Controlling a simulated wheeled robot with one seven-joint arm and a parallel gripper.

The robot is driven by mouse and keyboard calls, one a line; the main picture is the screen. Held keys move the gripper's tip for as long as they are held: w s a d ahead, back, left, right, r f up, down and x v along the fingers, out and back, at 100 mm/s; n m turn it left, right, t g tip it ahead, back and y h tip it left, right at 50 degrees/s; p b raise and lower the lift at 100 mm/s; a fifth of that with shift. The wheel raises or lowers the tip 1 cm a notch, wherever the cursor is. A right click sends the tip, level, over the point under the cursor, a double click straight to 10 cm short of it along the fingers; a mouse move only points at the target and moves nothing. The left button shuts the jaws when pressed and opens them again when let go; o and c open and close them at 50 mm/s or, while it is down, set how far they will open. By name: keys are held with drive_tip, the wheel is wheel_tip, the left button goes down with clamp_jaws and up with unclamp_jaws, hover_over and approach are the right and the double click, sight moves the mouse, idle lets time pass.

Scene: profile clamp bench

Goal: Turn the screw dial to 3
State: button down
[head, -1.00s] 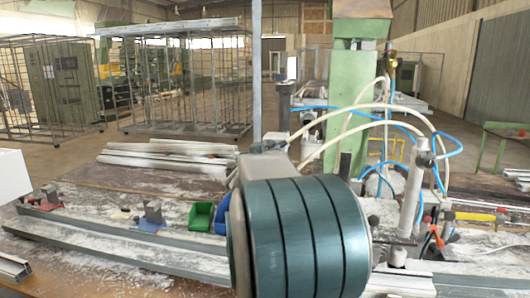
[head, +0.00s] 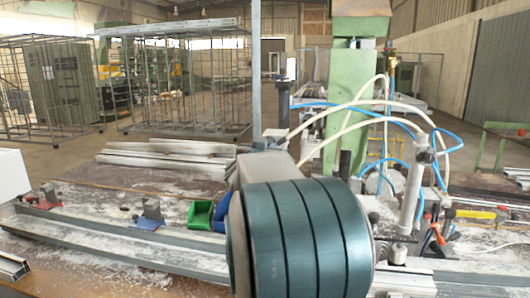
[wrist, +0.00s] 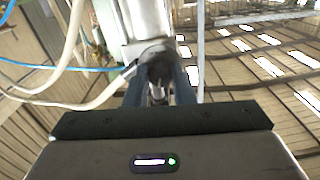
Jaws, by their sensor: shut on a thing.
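In the wrist view my gripper (wrist: 160,97) has its two dark fingers closed around a dark part with a silvery tip. I take this part to be the screw dial (wrist: 157,70). It sits at the end of a pale grey metal body (wrist: 145,22). The fingers hide its sides, and no number or mark on it can be read. In the head view my arm covers the gripper and the dial.
A pale upright clamp post (head: 412,195) with white and blue hoses stands right of my arm. A green column (head: 347,120) rises behind. Long metal profiles (head: 120,245) lie across the dusty bench. A green bin (head: 200,215) stands left of my arm.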

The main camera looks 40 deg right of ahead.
drive_tip(key=m+b, duration=0.3)
drive_tip(key=m, duration=0.5)
drive_tip(key=shift+f+m+b, duration=0.1)
drive_tip(key=shift+m+b, duration=0.2)
drive_tip(key=shift+m, duration=0.1)
idle(0.4)
drive_tip(key=c, duration=1.2)
unclamp_jaws()
drive_tip(key=shift+c, duration=0.2)
drive_tip(key=shift+s, duration=0.1)
drive_tip(key=v, duration=1.3)
drive_tip(key=shift+s+a+b, duration=0.25)
drive_tip(key=shift+s+b, duration=0.05)
drive_tip(key=shift+b, duration=0.05)
